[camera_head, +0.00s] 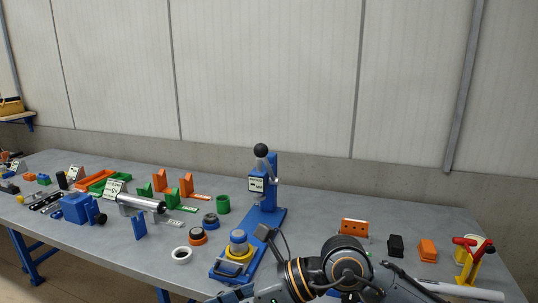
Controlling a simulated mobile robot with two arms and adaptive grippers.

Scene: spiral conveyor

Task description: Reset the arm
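One of my arms, dark grey with orange rings, shows at the bottom centre, in front of the table's near edge. It seems to come in from the right, so I take it as my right arm. Its far end, a dark part (236,294), is cut off by the bottom edge, and I cannot make out its fingers or whether they hold anything. My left gripper is not in view.
A grey workbench (330,212) runs along the wall. Near the arm stand a blue lever press (268,190), a blue fixture with a yellow ring (237,258), orange blocks (427,250), a black block (396,245) and a red-yellow tool (472,256). Bare bench lies behind them.

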